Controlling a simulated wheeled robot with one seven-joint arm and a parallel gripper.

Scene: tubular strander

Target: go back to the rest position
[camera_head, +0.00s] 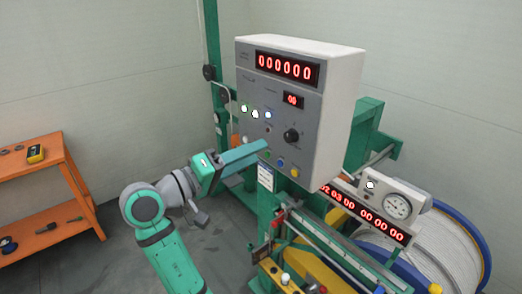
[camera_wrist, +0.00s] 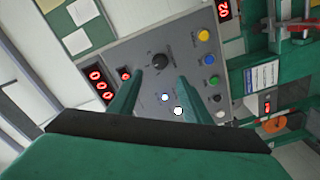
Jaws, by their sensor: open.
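My gripper (camera_head: 262,148) is in front of the lower left part of the grey control box (camera_head: 325,110) in the head view. Its jaws are open and hold nothing. In the wrist view the two green fingers of my gripper (camera_wrist: 161,78) stand apart before the tilted panel (camera_wrist: 135,45), with the black knob (camera_wrist: 160,60) beyond the gap and lit white lamps (camera_wrist: 178,111) showing between them. I cannot tell how far the fingertips are from the panel. In the head view the knob (camera_head: 291,135) is clear of the fingers. The fingers hide part of the lower panel.
A gauge box (camera_head: 392,203) and a red digit display (camera_head: 362,212) stand at the right, above a large blue-rimmed cable reel (camera_head: 470,235). Yellow and green machine parts (camera_head: 320,260) lie below. An orange shelf (camera_head: 70,190) stands left. Grey floor (camera_head: 115,260) is free between.

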